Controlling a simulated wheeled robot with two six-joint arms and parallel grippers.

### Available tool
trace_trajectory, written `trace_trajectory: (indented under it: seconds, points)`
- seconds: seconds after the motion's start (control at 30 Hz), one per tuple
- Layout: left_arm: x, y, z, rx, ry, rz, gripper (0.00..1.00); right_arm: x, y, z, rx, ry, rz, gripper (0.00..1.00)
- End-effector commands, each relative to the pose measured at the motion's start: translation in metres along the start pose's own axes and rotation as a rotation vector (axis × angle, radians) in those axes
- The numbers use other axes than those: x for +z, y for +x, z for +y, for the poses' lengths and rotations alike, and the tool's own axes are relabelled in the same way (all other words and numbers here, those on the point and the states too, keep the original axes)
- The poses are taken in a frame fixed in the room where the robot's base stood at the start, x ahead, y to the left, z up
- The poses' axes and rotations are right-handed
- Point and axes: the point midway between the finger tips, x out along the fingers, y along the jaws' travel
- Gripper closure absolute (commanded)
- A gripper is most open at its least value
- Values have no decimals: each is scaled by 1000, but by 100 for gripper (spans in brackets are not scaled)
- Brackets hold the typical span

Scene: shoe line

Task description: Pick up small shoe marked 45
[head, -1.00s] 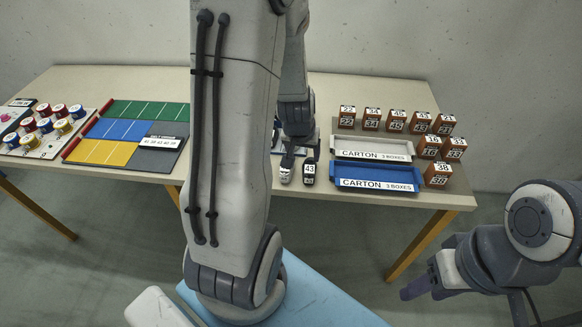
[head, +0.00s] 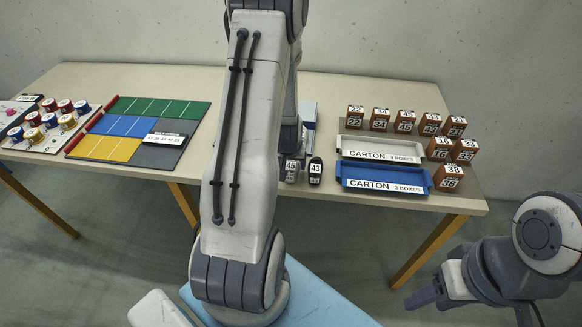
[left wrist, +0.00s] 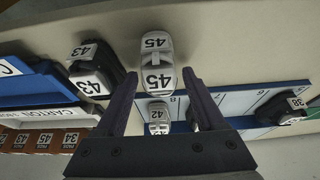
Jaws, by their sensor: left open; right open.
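The small pale grey shoe marked 45 (left wrist: 157,60) lies between the fingertips of my left gripper (left wrist: 159,76) in the left wrist view. The fingers are open, one on each side of it; I cannot tell whether they touch it. In the head view the shoe (head: 291,170) shows at the table's front edge, partly covered by my left arm. My left gripper is hidden there. My right gripper (head: 421,297) is open and empty, in front of the table at the lower right.
A black shoe marked 43 (head: 315,171) stands close beside the 45 shoe. Shoes marked 42 (left wrist: 159,117) and 38 (left wrist: 283,108) are by a blue-and-white rack (left wrist: 232,103). A blue carton tray (head: 385,190), a white tray (head: 382,159) and several numbered boxes are to the right.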

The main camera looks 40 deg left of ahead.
Motion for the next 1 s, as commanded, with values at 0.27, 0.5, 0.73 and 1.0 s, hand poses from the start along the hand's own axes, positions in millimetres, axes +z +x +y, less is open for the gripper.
trace_trajectory:
  seconds: [0.27, 0.5, 0.73, 1.0]
  points:
    - [0, 8, 0, 0, 0, 1, 29, 0, 0, 0, 0, 0, 0, 50]
    - [0, 8, 0, 0, 0, 1, 98, 0, 0, 0, 0, 0, 0, 50]
    - [0, 7, 0, 0, 0, 1, 100, 0, 0, 0, 0, 0, 0, 50]
    - [-7, -6, 0, 0, -1, 5, 100, 0, 1, 0, 0, 0, 0, 50]
